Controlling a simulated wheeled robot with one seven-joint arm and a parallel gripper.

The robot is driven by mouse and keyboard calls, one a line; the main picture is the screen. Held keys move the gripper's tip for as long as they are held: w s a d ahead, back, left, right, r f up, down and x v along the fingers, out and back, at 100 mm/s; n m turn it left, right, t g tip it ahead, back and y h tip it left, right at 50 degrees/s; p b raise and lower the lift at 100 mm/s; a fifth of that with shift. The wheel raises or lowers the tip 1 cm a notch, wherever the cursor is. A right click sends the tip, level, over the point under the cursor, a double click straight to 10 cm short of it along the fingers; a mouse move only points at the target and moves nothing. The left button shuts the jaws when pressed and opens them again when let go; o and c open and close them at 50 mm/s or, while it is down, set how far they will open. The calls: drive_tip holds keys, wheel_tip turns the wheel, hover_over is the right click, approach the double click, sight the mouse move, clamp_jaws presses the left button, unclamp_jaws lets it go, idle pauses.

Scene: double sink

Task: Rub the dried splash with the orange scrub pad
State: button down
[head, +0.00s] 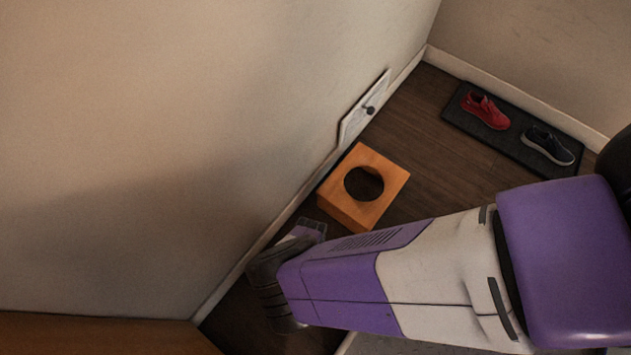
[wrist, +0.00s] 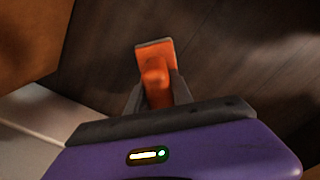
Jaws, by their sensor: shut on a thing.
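The orange scrub pad (wrist: 152,50) shows in the wrist view, with a rounded grip on top and a greyish far edge. My gripper (wrist: 158,94) is shut on the pad's grip, one dark finger on each side. The pad is over dark wood floor in that view; its distance from the floor cannot be told. In the head view my arm reaches down to the left, and its dark wrist hides the fingers and pad. I cannot make out a dried splash or a sink in either view.
An orange-brown box with a round hole (head: 388,204) stands on the floor by the wall. A white wall panel with a dark knob (head: 352,122) is behind it. A dark mat (head: 459,113) holds a red shoe (head: 485,110) and a dark shoe (head: 547,145). Floor between is clear.

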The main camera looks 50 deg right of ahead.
drive_tip(key=shift+w+a+f, duration=0.1)
drive_tip(key=shift+w+a, duration=0.05)
drive_tip(key=shift+w, duration=0.85)
wheel_tip(320, 180, up, 6)
drive_tip(key=p, duration=0.6)
drive_tip(key=shift+s, duration=0.1)
drive_tip(key=shift+r+p, duration=1.5)
drive_tip(key=shift+p, duration=0.2)
